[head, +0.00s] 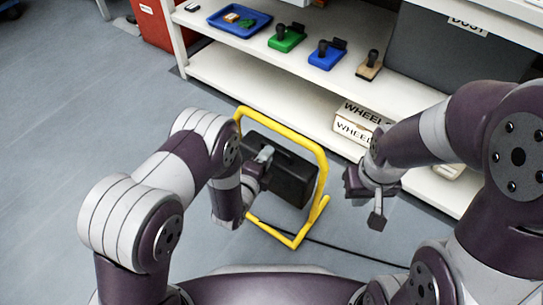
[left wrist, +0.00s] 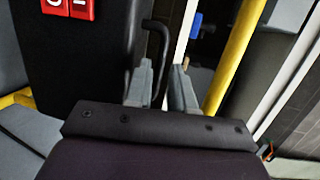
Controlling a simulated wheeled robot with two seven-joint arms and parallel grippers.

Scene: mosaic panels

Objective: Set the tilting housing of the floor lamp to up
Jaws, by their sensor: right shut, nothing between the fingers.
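The floor lamp has a yellow tubular frame (head: 285,131) and a black tilting housing (head: 290,183) hung inside it. The housing looks slanted in the frame; I cannot tell its exact setting. My left gripper (head: 265,153) is at the housing's upper left part. In the left wrist view, the housing (left wrist: 75,60) fills the left side and a thin black handle (left wrist: 163,42) stands out from its edge. The left fingers (left wrist: 162,80) are apart, with the handle's lower end seen between them; contact is unclear. My right gripper (head: 377,215) is shut and empty, right of the lamp.
A dark cable (head: 350,253) runs over the floor to the right. The grey floor (head: 70,110) at left is clear.

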